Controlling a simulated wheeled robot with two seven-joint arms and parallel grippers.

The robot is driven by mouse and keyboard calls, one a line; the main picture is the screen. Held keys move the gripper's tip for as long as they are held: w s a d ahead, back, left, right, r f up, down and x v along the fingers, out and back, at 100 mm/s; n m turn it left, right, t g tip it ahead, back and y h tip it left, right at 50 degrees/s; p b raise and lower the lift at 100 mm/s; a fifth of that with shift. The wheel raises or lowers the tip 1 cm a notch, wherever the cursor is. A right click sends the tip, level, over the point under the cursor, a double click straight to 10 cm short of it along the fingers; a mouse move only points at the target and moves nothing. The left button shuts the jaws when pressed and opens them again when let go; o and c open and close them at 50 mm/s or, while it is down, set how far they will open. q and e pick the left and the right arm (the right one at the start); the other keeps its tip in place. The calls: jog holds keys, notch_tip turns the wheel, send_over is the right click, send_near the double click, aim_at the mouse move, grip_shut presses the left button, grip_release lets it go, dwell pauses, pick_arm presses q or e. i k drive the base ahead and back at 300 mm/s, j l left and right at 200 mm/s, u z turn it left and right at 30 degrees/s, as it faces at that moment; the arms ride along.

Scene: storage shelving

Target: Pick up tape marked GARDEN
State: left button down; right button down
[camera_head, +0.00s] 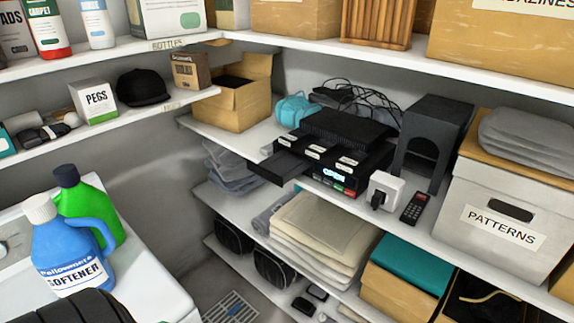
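A stack of black devices (345,130) stands on the middle shelf of the right-hand shelving. Just below its top, several dark pieces with small white labels (315,150) face the front; they look like tapes, but the lettering is too small to read. I cannot tell which, if any, says GARDEN. A dark flat piece (278,168) juts out to the left at the front of the stack. Below the labels, a unit shows a lit blue display (333,174).
A white plug adapter (385,190), a remote (414,207) and a black speaker-like box (435,140) stand right of the stack, by a PATTERNS box (500,215). An open cardboard box (235,95) is left. Detergent bottles (68,245) stand on a white surface at lower left.

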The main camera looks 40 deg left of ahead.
aim_at(319, 149)
jog(key=u, duration=1.35)
